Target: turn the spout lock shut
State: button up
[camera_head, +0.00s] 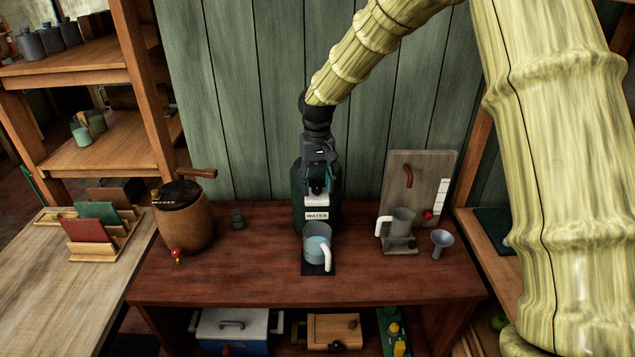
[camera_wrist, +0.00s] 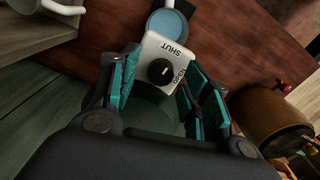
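The spout lock is a round black knob (camera_wrist: 161,72) on a white plate (camera_wrist: 151,48) marked SHUT, with a second word on its other side that looks like OPEN. A small pale mark shows on the knob; I cannot tell surely which word it points at. In the head view the white plate (camera_head: 316,201) sits on the front of a dark green tank (camera_head: 299,213) labelled WATER. My gripper (camera_wrist: 160,88) is open, its teal-padded fingers on either side of the knob, apart from it. It reaches down over the tank in the head view (camera_head: 317,180).
A mug of bluish liquid (camera_head: 317,253) stands on a black mat (camera_head: 319,270) before the tank. A wooden keg (camera_head: 184,225) is at left; a grey mug (camera_head: 402,222), a funnel (camera_head: 442,240) and an upright board (camera_head: 417,180) are at right. The table front is clear.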

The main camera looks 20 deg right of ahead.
aim_at(317, 186)
notch_tip(317, 186, up, 12)
dwell(0.7)
